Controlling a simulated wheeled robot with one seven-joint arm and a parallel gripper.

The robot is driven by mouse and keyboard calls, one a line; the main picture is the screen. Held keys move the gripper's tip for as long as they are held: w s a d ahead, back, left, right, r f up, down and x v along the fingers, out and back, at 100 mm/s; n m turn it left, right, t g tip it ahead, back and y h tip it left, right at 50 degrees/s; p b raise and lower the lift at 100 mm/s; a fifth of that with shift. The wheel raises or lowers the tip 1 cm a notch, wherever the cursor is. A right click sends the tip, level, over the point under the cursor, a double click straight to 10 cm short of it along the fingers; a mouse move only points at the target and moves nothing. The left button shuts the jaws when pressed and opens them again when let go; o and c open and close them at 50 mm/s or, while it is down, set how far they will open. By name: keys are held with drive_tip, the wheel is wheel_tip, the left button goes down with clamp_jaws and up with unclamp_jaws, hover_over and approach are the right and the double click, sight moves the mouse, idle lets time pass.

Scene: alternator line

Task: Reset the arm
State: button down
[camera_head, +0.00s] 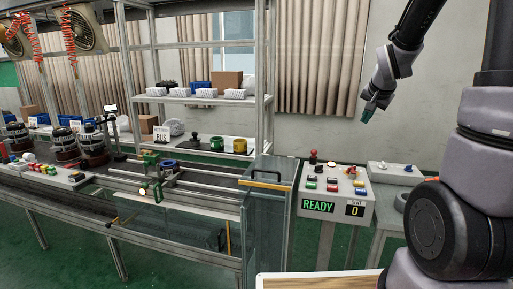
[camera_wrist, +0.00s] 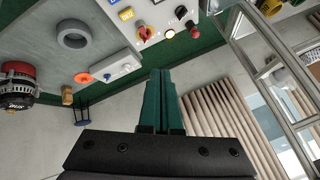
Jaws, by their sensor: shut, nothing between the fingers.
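My gripper (camera_head: 368,112) shows in the head view at the end of my arm, which is raised at the upper right in front of the wall. It hangs in the air above and to the right of the control panel, pointing down. In the wrist view the two green fingers (camera_wrist: 160,75) are closed together with nothing between them. No object touches the gripper.
The control panel (camera_head: 334,206) with colored buttons reads READY and 0. A conveyor line with a glass guard (camera_head: 262,225) and alternators (camera_head: 88,140) lies left. A shelf rack (camera_head: 205,100) stands behind. A small grey table (camera_head: 390,185) is right of the panel.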

drive_tip(key=s+a+r+n+y, duration=0.1)
drive_tip(key=s+a+r, duration=0.2)
drive_tip(key=s, duration=0.5)
drive_tip(key=s+a+r+n+y, duration=0.1)
drive_tip(key=s+a+r, duration=0.3)
drive_tip(key=s, duration=0.4)
drive_tip(key=s+a+r+n+g+y, duration=0.1)
drive_tip(key=s+a+r+n, duration=0.1)
drive_tip(key=s, duration=0.6)
drive_tip(key=shift+s+a+r+n, duration=0.35)
drive_tip(key=shift+a+r, duration=0.3)
drive_tip(key=shift+a, duration=0.3)
drive_tip(key=shift+w, duration=0.1)
